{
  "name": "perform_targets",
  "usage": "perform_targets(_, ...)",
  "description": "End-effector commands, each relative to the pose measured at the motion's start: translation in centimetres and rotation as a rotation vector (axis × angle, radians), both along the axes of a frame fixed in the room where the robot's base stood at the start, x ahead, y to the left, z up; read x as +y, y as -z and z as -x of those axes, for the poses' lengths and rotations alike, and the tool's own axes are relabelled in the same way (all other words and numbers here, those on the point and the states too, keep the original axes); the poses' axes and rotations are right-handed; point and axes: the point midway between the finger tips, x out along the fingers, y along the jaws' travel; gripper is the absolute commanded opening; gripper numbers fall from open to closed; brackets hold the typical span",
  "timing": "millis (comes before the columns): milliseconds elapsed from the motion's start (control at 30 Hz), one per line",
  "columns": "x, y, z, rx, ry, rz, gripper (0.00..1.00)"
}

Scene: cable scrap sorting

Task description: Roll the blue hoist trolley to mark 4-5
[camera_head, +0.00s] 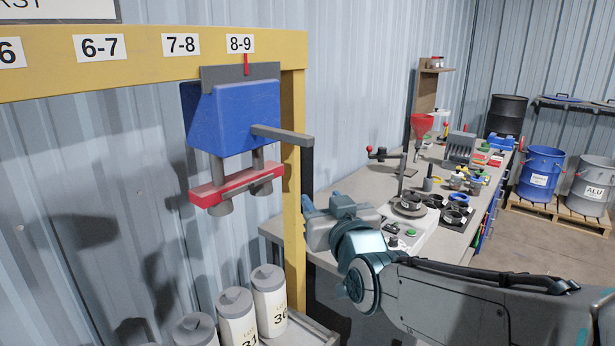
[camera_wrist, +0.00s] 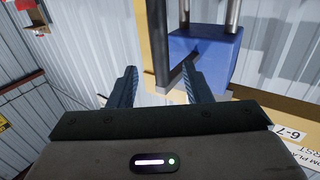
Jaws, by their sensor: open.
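The blue hoist trolley (camera_head: 235,118) hangs on the yellow beam (camera_head: 140,62). Its red pointer (camera_head: 246,65) stands at the 8-9 label (camera_head: 240,43). A grey handle bar (camera_head: 283,135) sticks out from the trolley to the right, past the yellow post. A red crosspiece (camera_head: 236,187) hangs below on two grey rods. My gripper (camera_head: 309,208) is below the handle bar, right of the post. In the wrist view the trolley (camera_wrist: 207,55) shows upside down beyond my open, empty fingers (camera_wrist: 158,88).
The yellow post (camera_head: 292,220) stands close left of my gripper. Grey-lidded canisters (camera_head: 268,300) stand below the trolley. A workbench (camera_head: 345,190) with tools and parts runs behind my arm. Labels 7-8 (camera_head: 181,45) and 6-7 (camera_head: 100,47) lie further left on the beam.

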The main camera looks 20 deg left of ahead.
Motion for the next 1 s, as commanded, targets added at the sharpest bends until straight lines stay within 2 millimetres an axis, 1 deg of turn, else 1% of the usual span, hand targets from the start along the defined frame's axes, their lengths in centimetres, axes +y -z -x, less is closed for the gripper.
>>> perform_targets(100, 1.1, -0.1, -1.6, 0.003, 0.000, 0.003, 0.45)
perform_targets(600, 5.0, -0.2, -7.4, 0.002, 0.000, 0.002, 0.45)
perform_targets(800, 5.8, -0.1, -8.7, 0.002, 0.000, 0.001, 0.45)
perform_targets(1000, 6.1, 0.0, -9.1, 0.002, 0.000, 0.001, 0.45)
